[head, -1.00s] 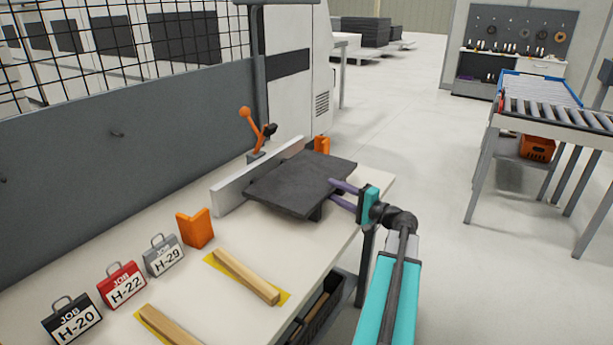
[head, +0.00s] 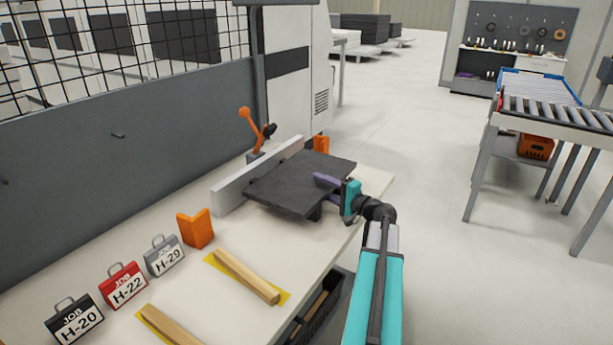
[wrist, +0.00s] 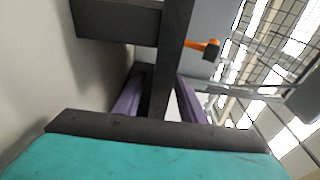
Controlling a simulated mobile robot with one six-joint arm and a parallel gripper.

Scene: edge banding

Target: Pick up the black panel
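The black panel (head: 290,187) lies flat, raised above the white bench on dark supports, beside a pale upright fence. In the wrist view the panel (wrist: 172,60) shows edge-on, running between the two purple fingers. My gripper (head: 325,184) is at the panel's right edge, with one finger above the panel and the other hidden beneath it in the head view. In the wrist view my gripper (wrist: 163,95) is open around the edge, with a light gap visible beside the right finger.
The pale fence (head: 235,188) and an orange-handled clamp (head: 255,130) stand behind the panel. An orange angle block (head: 195,229), job tags (head: 164,256) and wooden strips (head: 245,276) occupy the bench's near part. A roller table (head: 550,105) stands right across open floor.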

